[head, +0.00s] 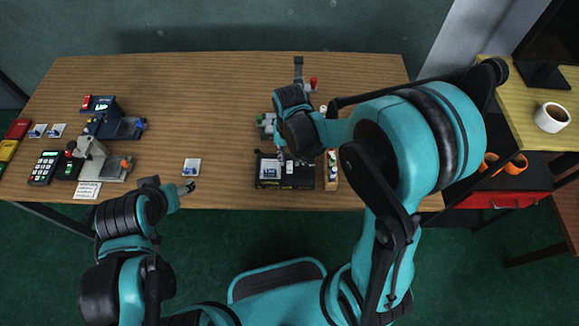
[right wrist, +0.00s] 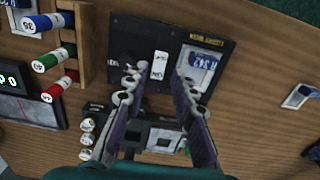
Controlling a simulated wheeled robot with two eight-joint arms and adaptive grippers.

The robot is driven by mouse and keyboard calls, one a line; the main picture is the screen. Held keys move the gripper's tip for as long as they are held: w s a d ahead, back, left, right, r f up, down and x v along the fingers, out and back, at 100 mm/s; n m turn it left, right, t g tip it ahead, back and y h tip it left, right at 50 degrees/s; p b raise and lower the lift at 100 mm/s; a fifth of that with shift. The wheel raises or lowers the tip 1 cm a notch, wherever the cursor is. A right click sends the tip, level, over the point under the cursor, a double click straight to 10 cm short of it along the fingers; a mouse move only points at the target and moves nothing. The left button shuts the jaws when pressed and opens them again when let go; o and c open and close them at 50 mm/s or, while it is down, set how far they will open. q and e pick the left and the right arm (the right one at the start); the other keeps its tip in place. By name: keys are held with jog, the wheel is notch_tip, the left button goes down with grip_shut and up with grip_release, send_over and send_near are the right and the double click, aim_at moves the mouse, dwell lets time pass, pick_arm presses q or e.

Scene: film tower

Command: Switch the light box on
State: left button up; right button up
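The light box looks to be the flat black box (head: 268,184) near the table's front edge. In the right wrist view the black box (right wrist: 128,40) carries a small yellow label whose words are too small to read surely. A white piece (right wrist: 160,64), perhaps its switch, sits on it beside a printed card (right wrist: 200,66). My right gripper (right wrist: 160,84) is open and empty, its fingers over the box with the white piece between them in the picture. It also shows in the head view above the box (head: 284,157). My left gripper (head: 187,187) is near the front edge; its fingers are too small to judge.
A lone card (head: 191,168) lies on the table (head: 220,110). Devices and a keypad (head: 43,168) stand at the left. The middle of the table is clear. A mug (head: 552,117) stands at the right.

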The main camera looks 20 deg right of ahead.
aim_at(290, 168)
notch_tip(290, 168, down, 5)
jog(key=shift+r+b, duration=0.1)
jog(key=shift+b, duration=0.65)
grip_shut()
jog(key=shift+w+d+g+y+b, duration=0.1)
jog(key=shift+w+g+y+b, duration=0.25)
jog(key=shift+g, duration=0.85)
jog(key=shift+w+g, duration=0.1)
jog(key=shift+g, duration=0.3)
jog(key=shift+r, duration=0.1)
